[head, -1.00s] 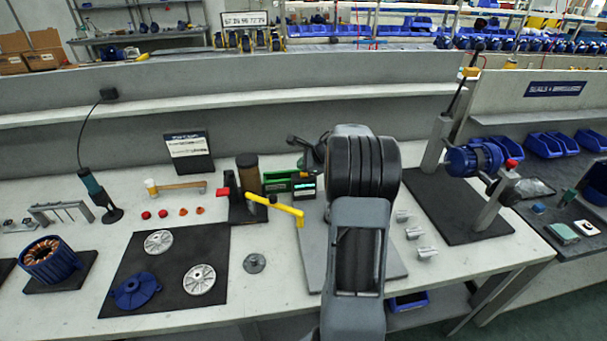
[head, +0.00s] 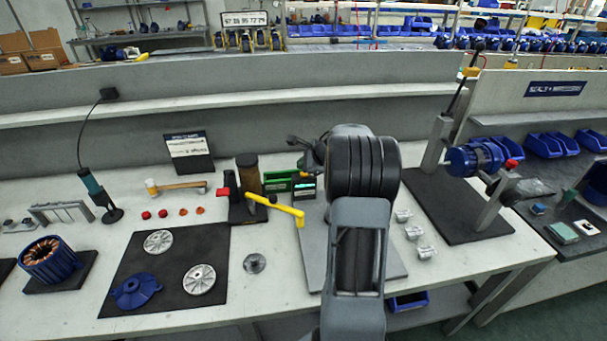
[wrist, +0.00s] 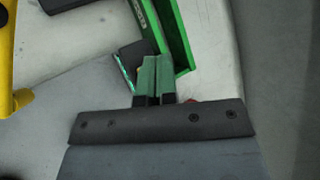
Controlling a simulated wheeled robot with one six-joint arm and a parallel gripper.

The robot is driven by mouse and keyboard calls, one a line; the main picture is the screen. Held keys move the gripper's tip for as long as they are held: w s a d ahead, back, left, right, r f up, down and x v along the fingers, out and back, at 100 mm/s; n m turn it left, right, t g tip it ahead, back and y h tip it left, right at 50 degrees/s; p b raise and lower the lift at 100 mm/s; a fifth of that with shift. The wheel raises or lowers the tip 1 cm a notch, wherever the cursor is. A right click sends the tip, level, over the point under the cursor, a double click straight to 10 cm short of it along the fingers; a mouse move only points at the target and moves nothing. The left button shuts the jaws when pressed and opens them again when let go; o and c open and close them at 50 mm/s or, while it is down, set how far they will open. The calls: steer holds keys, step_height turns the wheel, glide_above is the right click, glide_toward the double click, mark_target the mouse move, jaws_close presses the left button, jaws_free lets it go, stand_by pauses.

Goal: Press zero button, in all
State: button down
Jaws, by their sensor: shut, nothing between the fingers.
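A small black display box with a lit green screen (head: 305,187) stands on the bench beside the green case. It also shows in the wrist view (wrist: 128,62), partly covered by my gripper. My gripper (wrist: 158,62) is shut with nothing between its green-padded fingers, and its tips overlap the box's near side in that view. I cannot tell whether they touch it. No zero button can be made out; the front of the box is partly hidden. In the head view, my arm's dark wrist hangs just above the box.
A yellow lever (head: 275,204) on a black stand is to the left. A grey plate (head: 312,245) lies under my arm, with small metal parts (head: 413,232) to the right. A red bit (wrist: 192,100) shows beside my fingers.

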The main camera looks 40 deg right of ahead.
mark_target(303, 174)
steer(key=shift+f, duration=0.15)
steer(key=shift+f+b, duration=0.25)
steer(key=shift+b, duration=0.15)
steer(key=shift+f+b, duration=0.45)
stand_by(0.5)
stand_by(0.4)
steer(key=shift+r+p, duration=0.65)
steer(key=shift+r, duration=0.2)
steer(key=shift+r, duration=0.15)
steer(key=shift+r+p, duration=1.95)
steer(key=shift+r, duration=0.45)
